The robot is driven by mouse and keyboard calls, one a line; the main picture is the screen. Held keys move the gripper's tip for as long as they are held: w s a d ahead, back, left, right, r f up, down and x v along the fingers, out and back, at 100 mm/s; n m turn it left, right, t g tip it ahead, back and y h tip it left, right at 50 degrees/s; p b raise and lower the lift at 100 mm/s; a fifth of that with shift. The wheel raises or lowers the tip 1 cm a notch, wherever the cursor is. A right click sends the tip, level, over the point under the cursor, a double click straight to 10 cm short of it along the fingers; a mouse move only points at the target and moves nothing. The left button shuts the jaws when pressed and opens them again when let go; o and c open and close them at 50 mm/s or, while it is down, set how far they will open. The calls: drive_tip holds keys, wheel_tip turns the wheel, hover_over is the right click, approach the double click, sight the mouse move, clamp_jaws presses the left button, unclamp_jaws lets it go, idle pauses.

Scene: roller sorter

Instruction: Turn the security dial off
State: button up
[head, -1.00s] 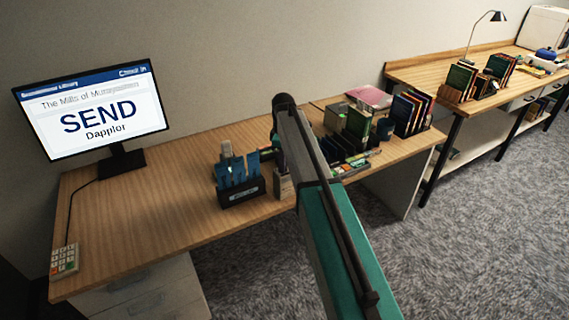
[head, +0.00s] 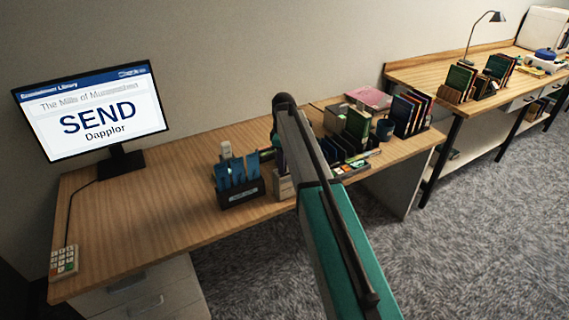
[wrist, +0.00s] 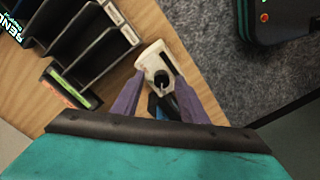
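A small pale device (wrist: 152,56) with a black dial knob (wrist: 161,80) lies between my fingers in the wrist view. My gripper (wrist: 160,88) is open, with one purple finger on each side of the device. There is a gap between the fingers and the knob; I cannot tell whether either finger touches the device's body. In the head view a small cream box (head: 283,187) at the desk's front edge looks like the same device. The dial's setting is too small to read.
A dark holder with blue items (head: 240,194) stands just left of the box. The monitor (head: 92,110) and keypad (head: 64,261) are at left. The desk's middle left is clear.

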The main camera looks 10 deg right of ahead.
wheel_tip(320, 180, up, 14)
drive_tip(key=b, duration=0.3)
drive_tip(key=shift+f, duration=0.25)
idle(0.6)
